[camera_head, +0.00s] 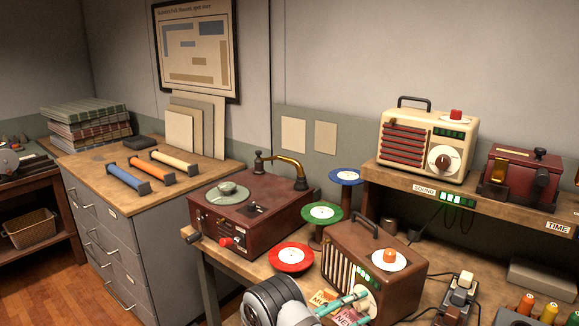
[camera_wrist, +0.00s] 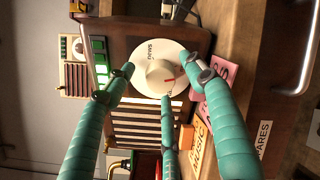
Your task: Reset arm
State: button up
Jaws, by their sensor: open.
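My gripper (camera_head: 345,303) is in front of the brown radio (camera_head: 400,281) at the lower middle of the head view. In the wrist view my gripper (camera_wrist: 163,78) has its teal fingers spread, with nothing held between them. Between the fingertips is the radio's round cream dial (camera_wrist: 148,87), with a central knob and a red pointer mark; the word "news" shows on its face. I cannot tell whether any finger touches the dial. The dial is partly hidden behind the fingers in the head view.
A red turntable box (camera_head: 250,225) and green, red and blue discs on stands are left of the radio. A cream radio (camera_head: 428,139) and a dark red box (camera_head: 520,178) stand on the raised shelf. Coloured cards (camera_wrist: 222,73) lie before the radio. Spools and switches are at right.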

jog(key=n+p, duration=0.1)
jog(key=n, duration=0.3)
jog(key=shift+r+p, duration=0.2)
jog(key=shift+p, duration=0.15)
jog(key=n+p, duration=0.1)
jog(key=n, duration=0.3)
jog(key=shift+p, duration=0.35)
jog(key=shift+n, duration=0.3)
jog(key=v, duration=0.4)
jog(key=shift+s+a+f+b, duration=0.15)
jog(key=shift+a+f+b, duration=0.05)
jog(key=shift+a+b, duration=0.1)
jog(key=shift+s+a, duration=0.2)
jog(key=shift+a, duration=0.1)
